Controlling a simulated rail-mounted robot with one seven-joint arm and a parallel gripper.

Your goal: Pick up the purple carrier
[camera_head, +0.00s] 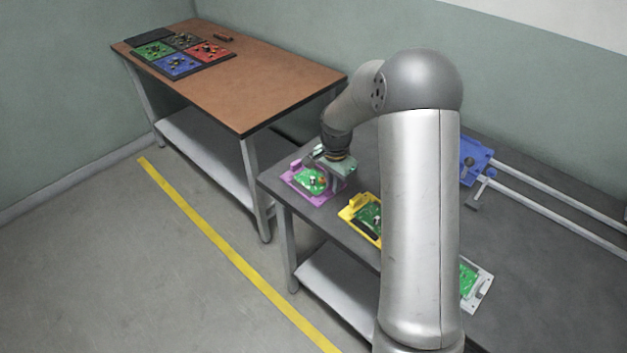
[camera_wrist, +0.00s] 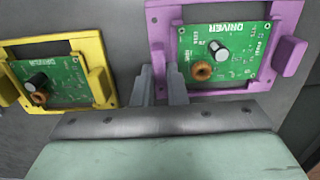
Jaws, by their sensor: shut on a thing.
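The purple carrier (camera_head: 293,182) is at the near left corner of the dark table. It bears a green circuit board (camera_head: 312,180) with a black-and-white cylinder and a copper ring. In the wrist view the purple carrier (camera_wrist: 289,56) fills the upper right, with the board marked "DRIVER". My gripper (camera_wrist: 160,84) is at the carrier's left side in that view, its two fingers closed about the purple grip tab there. The fingertips and part of the tab are hard to make out. In the head view my gripper (camera_head: 335,172) is over the carrier's right side.
A yellow carrier (camera_head: 350,211) with a green board lies close by; it also shows in the wrist view (camera_wrist: 98,84). A white carrier (camera_head: 483,284) is partly behind my arm. A blue carrier (camera_head: 478,150) sits by rails. A brown table (camera_head: 240,85) holds coloured boards.

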